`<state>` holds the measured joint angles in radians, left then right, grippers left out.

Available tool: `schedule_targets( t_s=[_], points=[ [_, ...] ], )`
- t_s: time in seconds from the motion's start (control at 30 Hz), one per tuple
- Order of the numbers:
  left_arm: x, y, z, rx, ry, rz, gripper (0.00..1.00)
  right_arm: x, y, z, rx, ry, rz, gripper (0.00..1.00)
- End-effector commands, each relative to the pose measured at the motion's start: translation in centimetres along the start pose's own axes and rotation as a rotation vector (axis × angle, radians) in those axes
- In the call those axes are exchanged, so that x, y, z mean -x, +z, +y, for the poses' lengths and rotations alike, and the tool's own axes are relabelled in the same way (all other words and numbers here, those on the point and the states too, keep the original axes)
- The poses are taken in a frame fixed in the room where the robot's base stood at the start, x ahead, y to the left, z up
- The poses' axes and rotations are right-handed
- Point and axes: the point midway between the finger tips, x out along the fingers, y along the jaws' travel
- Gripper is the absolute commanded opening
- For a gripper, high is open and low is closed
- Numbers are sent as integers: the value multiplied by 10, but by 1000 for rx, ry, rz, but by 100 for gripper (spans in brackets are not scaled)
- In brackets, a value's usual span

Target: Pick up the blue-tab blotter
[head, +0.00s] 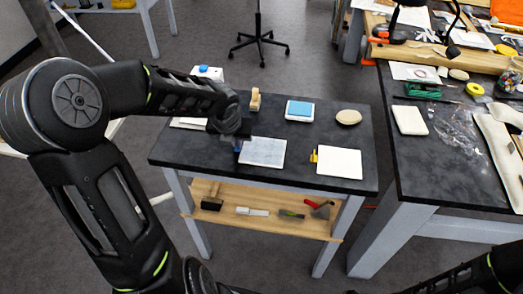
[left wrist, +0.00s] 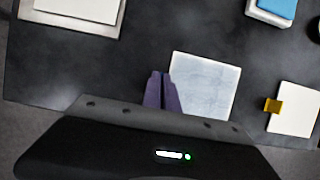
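The blue-tab blotter (head: 265,152) is a pale grey-blue square lying on the dark side table in the head view. A bit of blue shows at its left edge, under my left gripper (head: 238,143). In the left wrist view the blotter (left wrist: 208,85) lies just right of the fingers (left wrist: 161,78). The two fingers are almost together at its left edge, where they hide the tab, and look shut on it. The blotter looks flat, with no clear lift. My right gripper is out of view; only part of that arm shows at the lower right.
A white blotter with a yellow tab (head: 340,161) lies to the right. Behind are a blue-topped white box (head: 299,110), an oval tan object (head: 348,117) and a wooden piece (head: 255,100). Tools lie on the lower shelf (head: 262,222). A cluttered bench (head: 440,180) stands right.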

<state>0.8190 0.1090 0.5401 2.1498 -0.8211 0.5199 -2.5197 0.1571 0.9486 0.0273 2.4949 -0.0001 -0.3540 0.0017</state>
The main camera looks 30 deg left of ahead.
Motion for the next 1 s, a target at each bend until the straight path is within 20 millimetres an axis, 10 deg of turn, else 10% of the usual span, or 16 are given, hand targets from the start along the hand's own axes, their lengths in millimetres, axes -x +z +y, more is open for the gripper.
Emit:
schedule_targets(
  t_s=[0.43,1.0],
  points=[
    [10,5,0,1,0,-2,0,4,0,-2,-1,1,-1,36],
    [91,38,0,1,0,-1,0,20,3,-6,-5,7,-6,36]
  ],
)
